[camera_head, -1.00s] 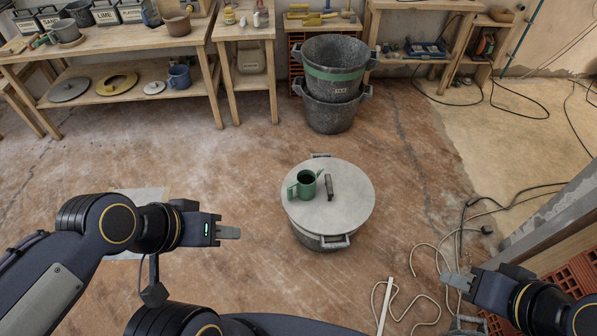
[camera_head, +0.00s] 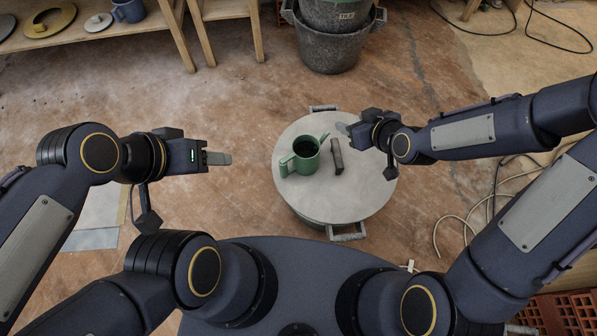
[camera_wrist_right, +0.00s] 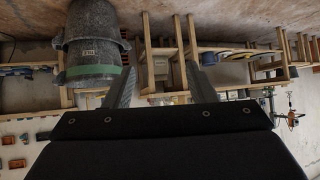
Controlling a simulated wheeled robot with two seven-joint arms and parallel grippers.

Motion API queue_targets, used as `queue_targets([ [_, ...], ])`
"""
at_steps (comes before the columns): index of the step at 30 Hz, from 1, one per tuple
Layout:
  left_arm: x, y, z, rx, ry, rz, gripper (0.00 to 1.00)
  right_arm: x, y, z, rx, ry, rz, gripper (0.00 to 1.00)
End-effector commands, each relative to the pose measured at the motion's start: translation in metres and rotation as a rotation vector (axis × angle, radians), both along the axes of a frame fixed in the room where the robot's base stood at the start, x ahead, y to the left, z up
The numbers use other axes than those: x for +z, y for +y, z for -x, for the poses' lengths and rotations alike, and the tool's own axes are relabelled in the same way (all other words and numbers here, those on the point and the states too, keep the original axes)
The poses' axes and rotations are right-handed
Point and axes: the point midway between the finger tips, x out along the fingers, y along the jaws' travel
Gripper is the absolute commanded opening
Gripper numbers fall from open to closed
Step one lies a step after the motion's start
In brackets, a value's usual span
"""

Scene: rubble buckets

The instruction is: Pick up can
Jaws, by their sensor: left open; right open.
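The green can (camera_head: 300,157), a small watering can with a handle on its left and a spout on its right, stands upright on the round grey lid (camera_head: 350,205) of a bucket. My right gripper (camera_head: 343,129) is open and empty, to the right of the can near its spout, apart from it. In the right wrist view, its two fingers (camera_wrist_right: 160,88) are spread with nothing between them, and the can does not show there. My left gripper (camera_head: 218,158) is open and empty, left of the lid and apart from the can.
A dark bar-like object (camera_head: 337,156) lies on the lid just right of the can. Stacked grey buckets (camera_head: 333,45) stand behind. Hoses (camera_head: 470,212) lie on the floor at right. Wooden shelves (camera_head: 95,40) stand at the back left.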

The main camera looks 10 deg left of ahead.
Motion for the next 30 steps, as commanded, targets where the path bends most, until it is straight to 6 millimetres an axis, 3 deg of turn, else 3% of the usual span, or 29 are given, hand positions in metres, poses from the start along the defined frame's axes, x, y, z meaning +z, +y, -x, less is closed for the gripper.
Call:
queue_targets([
  [1,-0.037,0.0,0.0,0.0,0.0,0.0,0.49,-0.061,0.023,0.002,0.045,-0.014,-0.013,0.51],
  [3,-0.061,0.0,0.0,0.0,0.0,0.0,0.49,-0.107,0.05,0.004,0.092,-0.064,-0.038,0.51],
  [6,-0.089,0.0,0.0,0.0,0.0,0.0,0.49,-0.163,0.084,0.013,0.138,-0.126,-0.079,0.51],
  [10,-0.115,0.0,0.0,0.0,0.0,0.0,0.49,-0.216,0.115,0.03,0.163,-0.185,-0.125,0.51],
  [13,-0.126,0.0,0.0,0.0,0.0,0.0,0.49,-0.239,0.128,0.041,0.167,-0.215,-0.147,0.51],
  [17,-0.131,0.0,0.0,0.0,0.0,0.0,0.49,-0.251,0.136,0.046,0.167,-0.234,-0.16,0.51],
  [30,-0.146,0.0,0.0,0.0,0.0,0.0,0.49,-0.275,0.171,0.012,0.163,-0.238,-0.165,0.51],
])
